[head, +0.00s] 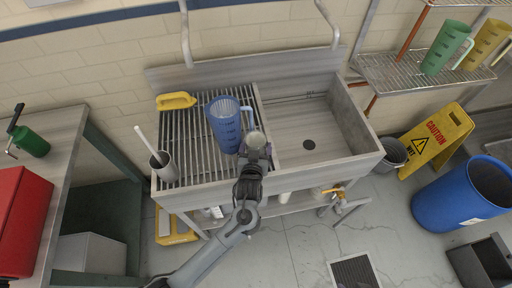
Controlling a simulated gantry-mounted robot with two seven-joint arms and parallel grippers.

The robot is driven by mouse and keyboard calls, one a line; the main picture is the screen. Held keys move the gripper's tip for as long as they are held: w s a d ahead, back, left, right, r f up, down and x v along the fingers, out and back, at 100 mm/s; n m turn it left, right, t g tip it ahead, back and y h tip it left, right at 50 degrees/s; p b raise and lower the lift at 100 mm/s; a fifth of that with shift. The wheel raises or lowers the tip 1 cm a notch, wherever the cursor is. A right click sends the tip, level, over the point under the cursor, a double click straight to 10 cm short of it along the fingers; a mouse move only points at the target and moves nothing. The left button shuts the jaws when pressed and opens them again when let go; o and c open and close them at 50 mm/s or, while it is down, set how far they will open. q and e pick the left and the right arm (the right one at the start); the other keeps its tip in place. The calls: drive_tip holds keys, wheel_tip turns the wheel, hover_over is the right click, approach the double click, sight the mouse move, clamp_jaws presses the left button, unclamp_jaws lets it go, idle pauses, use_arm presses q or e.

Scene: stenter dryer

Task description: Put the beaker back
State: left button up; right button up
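A blue translucent measuring beaker (224,125) with dark markings stands tilted in the picture over the slatted drainboard (200,95), left of the sink basin. Its pale handle is on its right side. My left gripper (255,143) is at the lower right of the beaker, close to the handle. A pale round shape shows at the gripper's end. I cannot tell whether the fingers are closed on the handle or whether the beaker rests on the slats. My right gripper is not in view.
A green beaker (445,47) and a yellow beaker (484,44) stand on the wire shelf (400,75) at upper right. A yellow brush (176,101) and a grey holder (163,165) sit on the drainboard. The sink basin (315,125) is empty.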

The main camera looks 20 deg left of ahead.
use_arm(q)
drive_tip(key=shift+r, duration=0.1)
drive_tip(key=shift+s+r, duration=0.1)
drive_tip(key=shift+s, duration=0.05)
drive_tip(key=shift+s+d+r, duration=0.15)
drive_tip(key=shift+s, duration=0.25)
drive_tip(key=p+v, duration=0.1)
drive_tip(key=v, duration=0.8)
drive_tip(key=shift+s+d+r+p, duration=0.1)
drive_tip(key=shift+s+p, duration=0.15)
drive_tip(key=shift+p, duration=0.15)
drive_tip(key=shift+s+d+r, duration=0.15)
drive_tip(key=shift+s+r, duration=0.05)
drive_tip(key=shift+s, duration=0.4)
